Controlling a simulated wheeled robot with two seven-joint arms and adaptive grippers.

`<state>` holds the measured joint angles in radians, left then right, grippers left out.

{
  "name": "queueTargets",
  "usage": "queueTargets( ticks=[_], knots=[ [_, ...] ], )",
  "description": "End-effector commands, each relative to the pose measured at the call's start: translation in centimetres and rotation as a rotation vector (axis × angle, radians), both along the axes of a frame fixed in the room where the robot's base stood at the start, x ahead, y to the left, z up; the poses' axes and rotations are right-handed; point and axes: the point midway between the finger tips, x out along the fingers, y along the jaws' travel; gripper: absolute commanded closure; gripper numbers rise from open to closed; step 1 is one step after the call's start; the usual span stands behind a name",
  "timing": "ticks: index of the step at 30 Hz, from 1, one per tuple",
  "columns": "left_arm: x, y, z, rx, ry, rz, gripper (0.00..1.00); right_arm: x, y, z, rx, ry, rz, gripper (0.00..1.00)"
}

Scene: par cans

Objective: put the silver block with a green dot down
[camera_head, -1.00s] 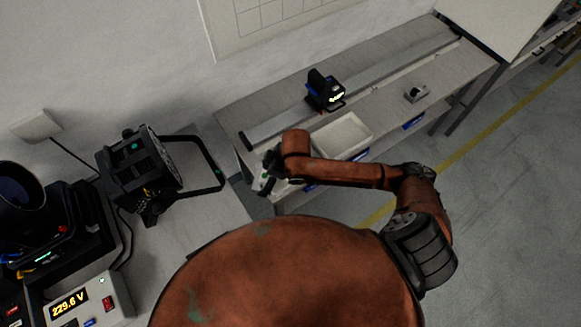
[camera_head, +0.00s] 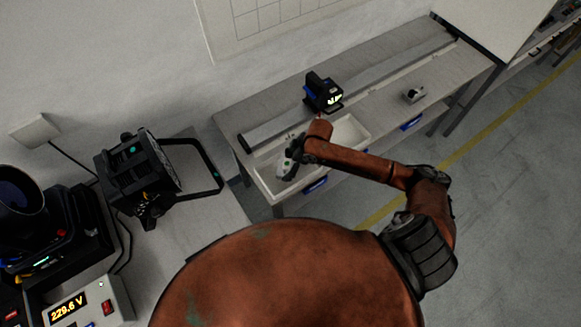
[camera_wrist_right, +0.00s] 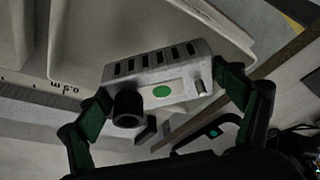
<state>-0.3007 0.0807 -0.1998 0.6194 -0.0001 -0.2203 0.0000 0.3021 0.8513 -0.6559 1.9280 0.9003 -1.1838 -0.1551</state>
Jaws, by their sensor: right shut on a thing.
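The silver block with a green dot (camera_wrist_right: 182,74) fills the middle of the right wrist view. It has a row of dark slots, a black knob and a green dot on its face. My right gripper (camera_wrist_right: 166,93) is shut on it, with a finger at each side. In the head view the silver block (camera_head: 286,171) hangs in my right gripper (camera_head: 290,163) over the left white tray (camera_head: 264,186). I cannot tell whether the block touches the tray. My left gripper is not in view.
A second white tray (camera_head: 358,127) stands to the right, partly behind my arm. A black device with a lit display (camera_head: 322,92) stands behind it. A small grey box (camera_head: 413,95) lies further right. A black lamp (camera_head: 138,172) stands on the nearer table at the left.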

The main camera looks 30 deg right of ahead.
Motion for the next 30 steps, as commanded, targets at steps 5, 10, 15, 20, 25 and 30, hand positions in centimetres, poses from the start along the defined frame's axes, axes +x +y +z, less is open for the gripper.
queueTargets(
  ticks=[5, 10, 15, 20, 25, 30],
  knots=[
    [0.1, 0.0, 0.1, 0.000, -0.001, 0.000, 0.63, 0.2, -0.3, -2.3, 0.001, 0.000, -0.001, 0.57],
    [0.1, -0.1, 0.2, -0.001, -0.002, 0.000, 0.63, 0.3, -0.4, -3.4, 0.000, -0.002, -0.001, 0.57],
    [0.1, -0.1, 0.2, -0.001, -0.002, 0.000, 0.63, 0.3, -0.4, -3.4, -0.001, -0.003, 0.000, 0.57],
    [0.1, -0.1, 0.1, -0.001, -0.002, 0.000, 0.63, 0.3, -0.4, -3.7, -0.001, -0.001, -0.001, 0.57],
    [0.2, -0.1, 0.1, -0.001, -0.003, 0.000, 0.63, 0.1, -0.4, -3.8, -0.001, 0.002, -0.001, 0.03],
    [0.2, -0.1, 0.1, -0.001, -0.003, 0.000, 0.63, 0.1, -0.4, -3.8, -0.002, 0.001, -0.001, 0.00]
  ],
)
